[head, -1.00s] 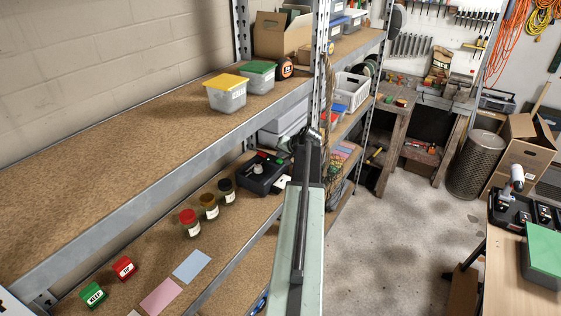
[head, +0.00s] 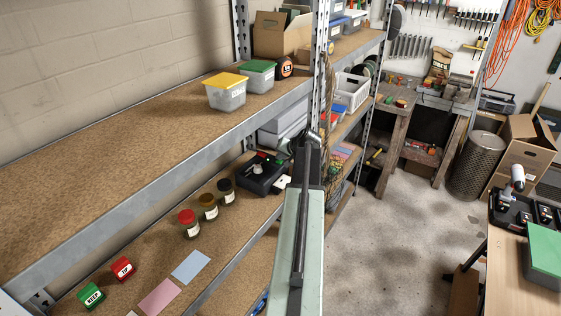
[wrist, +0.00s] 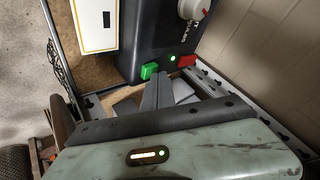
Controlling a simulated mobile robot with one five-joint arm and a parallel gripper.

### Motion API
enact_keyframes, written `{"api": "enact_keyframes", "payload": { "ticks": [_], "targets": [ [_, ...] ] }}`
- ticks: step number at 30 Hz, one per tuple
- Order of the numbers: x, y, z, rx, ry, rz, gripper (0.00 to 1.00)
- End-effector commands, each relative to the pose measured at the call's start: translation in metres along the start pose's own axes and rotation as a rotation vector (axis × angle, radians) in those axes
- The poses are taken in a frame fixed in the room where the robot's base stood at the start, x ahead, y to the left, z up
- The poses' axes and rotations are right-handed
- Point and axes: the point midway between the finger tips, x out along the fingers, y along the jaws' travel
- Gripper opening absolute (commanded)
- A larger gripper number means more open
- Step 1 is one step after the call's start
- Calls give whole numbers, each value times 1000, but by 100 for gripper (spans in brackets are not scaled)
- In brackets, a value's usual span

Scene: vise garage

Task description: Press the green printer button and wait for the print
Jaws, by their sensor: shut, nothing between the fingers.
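The dark printer (head: 258,178) stands on the lower shelf in the head view. In the wrist view its dark body (wrist: 140,38) fills the upper middle, with a pale knob (wrist: 193,9) at the top. The green button (wrist: 149,71) is on its near edge, with a small lit green lamp (wrist: 173,58) and a red button (wrist: 187,61) to the right. My gripper (wrist: 160,73) is shut and empty, its tips just right of the green button. I cannot tell whether they touch it. A white panel with a dark slot (wrist: 96,22) shows beside the printer body.
Jars with red (head: 188,216), amber and dark lids stand near the printer. Pink and blue cards (head: 191,266) and green and red blocks (head: 122,268) lie farther along the shelf. A metal upright (head: 321,70) and the upper shelf edge (head: 150,193) are close to my arm.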

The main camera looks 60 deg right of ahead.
Motion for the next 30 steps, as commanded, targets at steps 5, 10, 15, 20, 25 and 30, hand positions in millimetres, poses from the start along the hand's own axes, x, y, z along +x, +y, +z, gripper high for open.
{"api": "enact_keyframes", "payload": {
  "ticks": [5, 10, 15, 20, 25, 30],
  "targets": [
    [2, 1, 2, 0, 0, 0, 0],
    [2, 1, 2, 0, -1, 0, 0],
    [2, 1, 1, 0, -1, 0, 0],
    [-4, -3, -3, 0, -1, 0, 0],
    [-11, -8, -8, 0, -1, 0, 0],
    [-10, -8, -8, 0, 0, 0, 0]
  ]
}}
